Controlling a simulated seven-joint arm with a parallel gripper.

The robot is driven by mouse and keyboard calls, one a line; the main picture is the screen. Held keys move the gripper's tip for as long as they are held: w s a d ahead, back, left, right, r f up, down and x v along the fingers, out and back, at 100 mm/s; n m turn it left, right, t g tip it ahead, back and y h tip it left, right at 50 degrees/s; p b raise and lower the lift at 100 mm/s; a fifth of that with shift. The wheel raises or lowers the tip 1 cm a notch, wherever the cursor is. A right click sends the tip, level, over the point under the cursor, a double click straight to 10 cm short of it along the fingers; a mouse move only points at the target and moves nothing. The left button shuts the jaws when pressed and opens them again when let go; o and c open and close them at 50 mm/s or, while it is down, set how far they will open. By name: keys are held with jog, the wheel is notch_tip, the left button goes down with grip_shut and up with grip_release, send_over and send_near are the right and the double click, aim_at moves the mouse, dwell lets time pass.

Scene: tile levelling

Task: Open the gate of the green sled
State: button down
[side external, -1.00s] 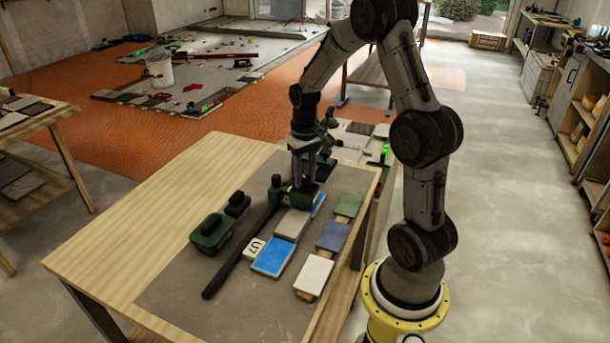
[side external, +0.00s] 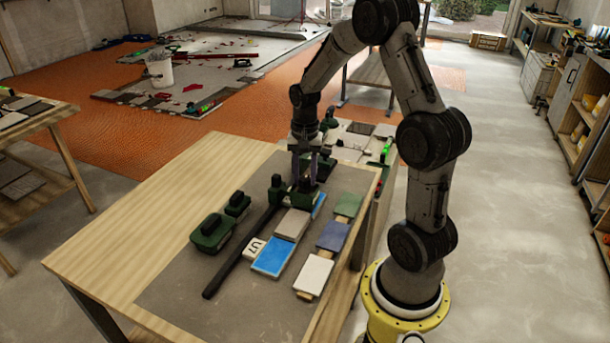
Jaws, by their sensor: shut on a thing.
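The green sled (side external: 277,192) sits at the far end of a long black bar (side external: 238,254) on the grey mat. It is dark green with a black upright part. My gripper (side external: 305,183) points down over the sled's right side, its fingers shut on a green part of it. The fingertips and the part between them are small and partly hidden, so I cannot tell the gate's exact position.
Further right is a row of white, blue-grey and green tiles (side external: 314,275).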

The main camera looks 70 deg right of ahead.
aim_at(305, 178)
dwell(0.6)
jog(key=c, duration=0.5)
grip_release()
notch_tip(305, 178, up, 14)
jog(key=shift+f, duration=0.1)
